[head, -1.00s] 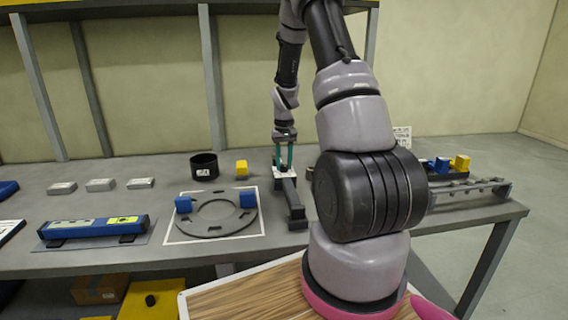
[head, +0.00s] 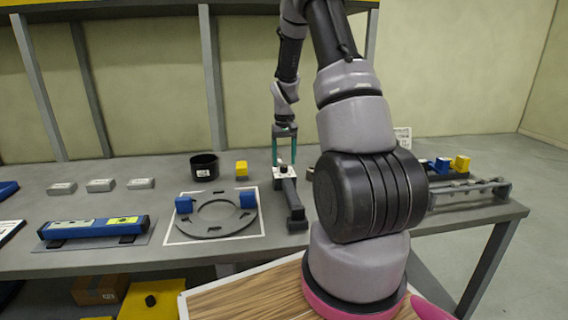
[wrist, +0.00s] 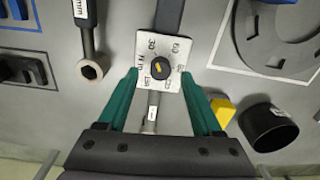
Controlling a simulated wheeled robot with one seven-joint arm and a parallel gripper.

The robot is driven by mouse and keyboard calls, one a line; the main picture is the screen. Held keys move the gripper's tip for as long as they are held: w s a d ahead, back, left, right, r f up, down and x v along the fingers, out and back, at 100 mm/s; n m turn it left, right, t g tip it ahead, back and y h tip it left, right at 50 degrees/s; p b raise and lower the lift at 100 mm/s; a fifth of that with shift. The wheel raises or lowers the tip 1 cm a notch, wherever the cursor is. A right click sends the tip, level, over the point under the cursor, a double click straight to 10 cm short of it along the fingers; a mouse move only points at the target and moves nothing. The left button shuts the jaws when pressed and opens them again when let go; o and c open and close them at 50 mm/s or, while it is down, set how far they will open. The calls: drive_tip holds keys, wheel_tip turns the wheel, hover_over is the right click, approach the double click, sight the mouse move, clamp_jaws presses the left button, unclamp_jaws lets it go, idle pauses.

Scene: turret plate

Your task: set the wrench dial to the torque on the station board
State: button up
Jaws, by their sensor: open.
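The wrench (head: 291,204) is a dark grey bar lying on the bench, with a white square dial plate (head: 284,171) at its far end. In the wrist view the dial plate (wrist: 147,72) bears printed numbers, of which 30 and 60 seem readable. My gripper (head: 285,163) is above the dial. Its green fingers are open in the wrist view (wrist: 160,75), one on each side of the knob, holding nothing. A white sign (head: 402,134) behind my arm is unreadable.
Left of the wrench lies a grey ring plate (head: 191,226) with blue blocks. A black cup (head: 204,168) and a yellow block (head: 241,168) stand close by. A blue bar tool (head: 95,229) lies farther left. A rack (head: 470,193) is at the right.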

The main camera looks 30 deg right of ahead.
wheel_tip(320, 180, up, 9)
idle(0.3)
idle(0.4)
wheel_tip(320, 180, up, 10)
drive_tip(key=t, duration=0.2)
hover_over(284, 166)
drive_tip(key=s+a, duration=0.4)
drive_tip(key=a, duration=0.1)
drive_tip(key=s+a+r+t, duration=0.1)
drive_tip(key=s+a+r, duration=0.2)
drive_tip(key=s, duration=0.4)
drive_tip(key=s+a+r+m+t+y, duration=0.1)
drive_tip(key=s+a+r, duration=0.3)
drive_tip(key=s, duration=0.4)
drive_tip(key=s+a+r+t, duration=0.3)
drive_tip(key=s+r, duration=0.2)
drive_tip(key=s, duration=0.2)
drive_tip(key=shift+s+a+m+y, duration=0.25)
drive_tip(key=shift+s+m+y, duration=0.15)
